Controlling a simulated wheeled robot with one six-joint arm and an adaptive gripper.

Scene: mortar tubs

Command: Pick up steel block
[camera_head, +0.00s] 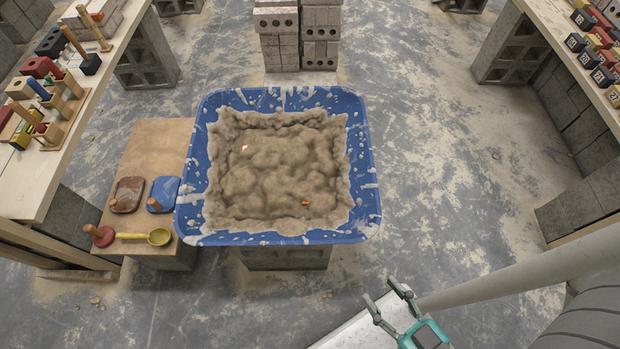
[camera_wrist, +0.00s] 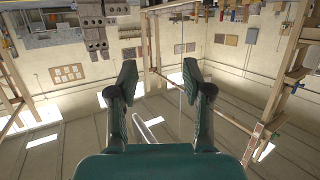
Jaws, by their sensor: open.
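I cannot make out a steel block for certain in either view. A blue tub (camera_head: 366,180) in the middle of the head view holds lumpy brown mortar (camera_head: 280,170). A small pale-and-orange bit (camera_head: 245,148) and an orange bit (camera_head: 305,202) show at the mortar's surface; what they belong to is hidden. My gripper (camera_head: 387,297) is open and empty, to the lower right of the tub and apart from it. In the wrist view my gripper (camera_wrist: 160,85) has its fingers spread with nothing between them, facing the room's walls.
A left bench (camera_head: 30,185) carries blocks and mallets. A right bench (camera_head: 570,50) carries numbered blocks. Grey blocks (camera_head: 280,45) stand behind.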

